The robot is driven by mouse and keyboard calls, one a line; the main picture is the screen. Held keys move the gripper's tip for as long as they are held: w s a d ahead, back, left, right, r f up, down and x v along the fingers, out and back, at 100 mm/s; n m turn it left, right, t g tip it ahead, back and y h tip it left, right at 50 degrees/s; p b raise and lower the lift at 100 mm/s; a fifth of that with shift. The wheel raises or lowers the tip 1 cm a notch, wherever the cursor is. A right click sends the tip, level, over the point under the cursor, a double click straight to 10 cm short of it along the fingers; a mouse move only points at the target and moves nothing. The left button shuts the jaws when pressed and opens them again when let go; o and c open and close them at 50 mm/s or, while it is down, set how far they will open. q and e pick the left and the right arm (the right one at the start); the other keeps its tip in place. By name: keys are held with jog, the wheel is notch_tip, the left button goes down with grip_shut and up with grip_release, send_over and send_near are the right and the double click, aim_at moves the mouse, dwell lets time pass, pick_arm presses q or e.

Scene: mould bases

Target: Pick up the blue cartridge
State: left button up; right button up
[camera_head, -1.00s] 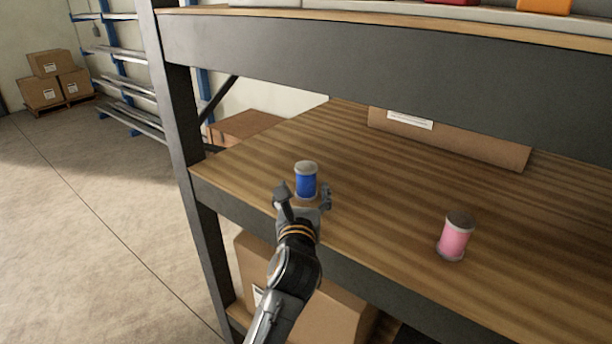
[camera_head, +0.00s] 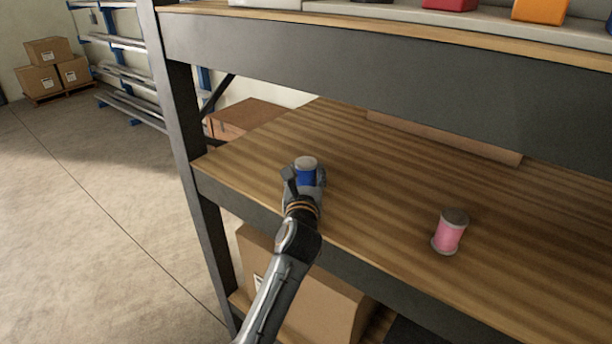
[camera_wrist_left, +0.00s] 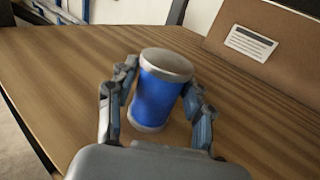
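The blue cartridge (camera_head: 306,177) is a short upright cylinder with grey ends near the left front of the wooden shelf. It also shows in the left wrist view (camera_wrist_left: 158,95), between the two fingers. My left gripper (camera_head: 304,179) reaches in from the front edge with one finger on each side of the cartridge. In the left wrist view, both fingertips (camera_wrist_left: 159,77) lie against its sides and look closed on it. Its base appears to be at the shelf surface; no clear gap shows below it. My right gripper is not in view.
A pink cartridge (camera_head: 450,232) stands to the right on the same shelf (camera_head: 375,190). A cardboard box (camera_wrist_left: 270,45) lies at the back. A dark beam (camera_head: 380,75) of the upper shelf runs above, and a metal post (camera_head: 187,150) stands at the left.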

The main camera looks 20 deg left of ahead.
pick_arm(q)
jog(key=c, duration=0.6)
jog(key=shift+r, duration=0.1)
